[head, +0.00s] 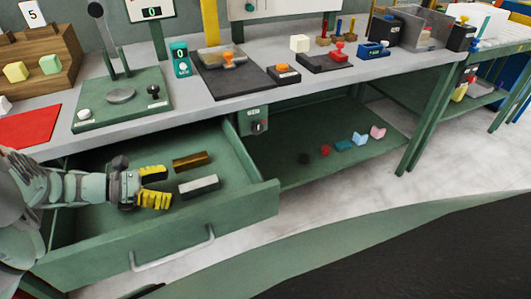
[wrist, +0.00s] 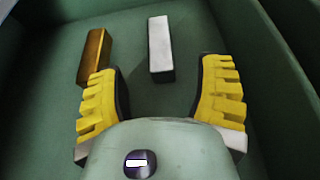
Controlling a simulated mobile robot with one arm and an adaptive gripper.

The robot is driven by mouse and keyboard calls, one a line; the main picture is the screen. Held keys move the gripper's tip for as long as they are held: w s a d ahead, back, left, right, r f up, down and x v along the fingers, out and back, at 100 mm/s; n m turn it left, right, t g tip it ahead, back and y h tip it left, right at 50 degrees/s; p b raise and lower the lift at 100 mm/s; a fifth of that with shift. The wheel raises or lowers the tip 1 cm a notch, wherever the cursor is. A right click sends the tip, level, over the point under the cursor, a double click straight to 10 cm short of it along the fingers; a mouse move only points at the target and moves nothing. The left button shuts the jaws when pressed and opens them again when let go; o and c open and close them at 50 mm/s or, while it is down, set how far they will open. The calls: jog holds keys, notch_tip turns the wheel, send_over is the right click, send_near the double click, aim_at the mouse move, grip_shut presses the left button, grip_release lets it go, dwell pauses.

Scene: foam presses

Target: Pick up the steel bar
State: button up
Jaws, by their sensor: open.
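The steel bar (head: 199,187) is a pale grey block lying in the open green drawer (head: 262,193). A brass-coloured bar (head: 190,161) lies beside it, farther back in the head view. My gripper (head: 158,187) has yellow ridged fingers and is over the drawer, to the left of both bars. In the wrist view the steel bar (wrist: 160,49) lies ahead of my open gripper (wrist: 163,100), in line with the gap between the fingers. The brass bar (wrist: 95,56) is ahead of the left finger and partly behind it. Nothing is between the fingers.
The drawer front with its handle (head: 172,250) and the side walls surround the bars. The grey worktop (head: 240,103) above carries presses and small tools. A lower shelf (head: 300,172) right of the drawer holds several small coloured pieces.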

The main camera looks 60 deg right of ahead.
aim_at(193, 184)
jog(key=x, duration=0.6)
jog(key=shift+s+d+f, duration=0.1)
jog(key=shift+s+d, duration=0.1)
jog(key=shift+d, duration=0.05)
jog(key=shift+w, duration=0.1)
jog(key=shift+a, duration=0.1)
grip_shut()
dwell(0.4)
